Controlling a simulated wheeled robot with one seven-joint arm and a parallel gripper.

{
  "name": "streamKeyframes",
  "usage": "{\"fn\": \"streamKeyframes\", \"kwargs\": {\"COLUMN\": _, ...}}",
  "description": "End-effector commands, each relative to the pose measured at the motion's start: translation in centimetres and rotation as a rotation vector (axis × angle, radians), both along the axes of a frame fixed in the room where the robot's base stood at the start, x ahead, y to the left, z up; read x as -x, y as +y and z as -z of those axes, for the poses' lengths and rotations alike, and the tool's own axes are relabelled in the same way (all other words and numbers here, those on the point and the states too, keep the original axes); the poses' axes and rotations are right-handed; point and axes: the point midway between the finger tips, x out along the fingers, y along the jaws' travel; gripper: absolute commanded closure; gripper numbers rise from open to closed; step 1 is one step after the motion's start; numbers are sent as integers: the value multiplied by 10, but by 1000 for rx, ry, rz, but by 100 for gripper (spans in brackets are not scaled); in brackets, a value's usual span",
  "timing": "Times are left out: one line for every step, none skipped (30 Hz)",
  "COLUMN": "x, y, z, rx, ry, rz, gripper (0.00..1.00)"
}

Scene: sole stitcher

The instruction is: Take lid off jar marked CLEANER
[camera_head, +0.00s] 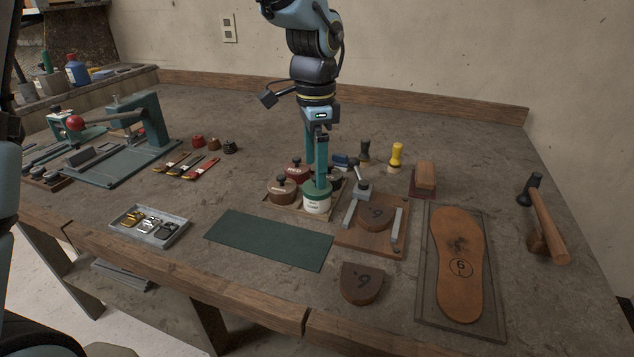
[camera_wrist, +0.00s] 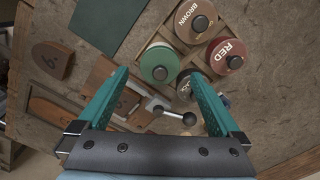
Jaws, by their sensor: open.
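Several lidded jars stand in a wooden holder (camera_head: 284,203). One lid reads BROWN (camera_wrist: 184,33) and one reads RED (camera_wrist: 218,46); these two also show in the head view as the brown jar (camera_head: 281,194) and red jar (camera_head: 294,171). A white jar with a green lid (camera_head: 317,203) stands at the front right; its label is too small to read. A darker lid (camera_wrist: 184,88) beside it is partly hidden, its lettering unclear. I cannot read CLEANER on any jar. My gripper (camera_head: 316,178) points down over the holder, open, with the green lid (camera_wrist: 150,57) showing between its fingers.
A clamp plate (camera_head: 368,239) with a heel piece stands close at right of the jars. A green mat (camera_head: 268,240) and a tray of buckles (camera_head: 150,227) lie in front. A black-handled tool (camera_head: 364,150) and a yellow one (camera_head: 396,156) stand behind.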

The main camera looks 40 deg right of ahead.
Motion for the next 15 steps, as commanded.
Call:
{"fn": "streamKeyframes", "kwargs": {"x": -1, "y": 1, "z": 6, "rx": -5, "ry": 3, "rz": 0, "gripper": 0}}
{"fn": "streamKeyframes", "kwargs": {"x": -1, "y": 1, "z": 11, "rx": -4, "ry": 4, "rz": 0, "gripper": 0}}
{"fn": "streamKeyframes", "kwargs": {"x": 0, "y": 1, "z": 17, "rx": -4, "ry": 4, "rz": 1, "gripper": 0}}
{"fn": "streamKeyframes", "kwargs": {"x": -1, "y": 1, "z": 21, "rx": -3, "ry": 3, "rz": 0, "gripper": 0}}
{"fn": "streamKeyframes", "kwargs": {"x": -1, "y": 1, "z": 24, "rx": -2, "ry": 2, "rz": 0, "gripper": 0}}
{"fn": "streamKeyframes", "kwargs": {"x": -1, "y": 1, "z": 27, "rx": -2, "ry": 1, "rz": 0, "gripper": 0}}
{"fn": "streamKeyframes", "kwargs": {"x": -1, "y": 1, "z": 28, "rx": -2, "ry": 1, "rz": -1, "gripper": 0}}
{"fn": "streamKeyframes", "kwargs": {"x": -1, "y": 1, "z": 29, "rx": 0, "ry": 1, "rz": -1, "gripper": 0}}
{"fn": "streamKeyframes", "kwargs": {"x": -1, "y": 1, "z": 30, "rx": 0, "ry": 0, "rz": -1, "gripper": 0}}
{"fn": "streamKeyframes", "kwargs": {"x": -1, "y": 1, "z": 31, "rx": 1, "ry": 0, "rz": -1, "gripper": 0}}
{"fn": "streamKeyframes", "kwargs": {"x": -2, "y": 1, "z": 31, "rx": 1, "ry": 0, "rz": -1, "gripper": 0}}
{"fn": "streamKeyframes", "kwargs": {"x": -2, "y": 1, "z": 31, "rx": 1, "ry": 0, "rz": -1, "gripper": 0}}
{"fn": "streamKeyframes", "kwargs": {"x": -2, "y": 1, "z": 31, "rx": 1, "ry": 0, "rz": -1, "gripper": 0}}
{"fn": "streamKeyframes", "kwargs": {"x": -2, "y": 1, "z": 31, "rx": 1, "ry": 0, "rz": -1, "gripper": 0}}
{"fn": "streamKeyframes", "kwargs": {"x": -1, "y": 1, "z": 31, "rx": 1, "ry": 0, "rz": -1, "gripper": 2}}
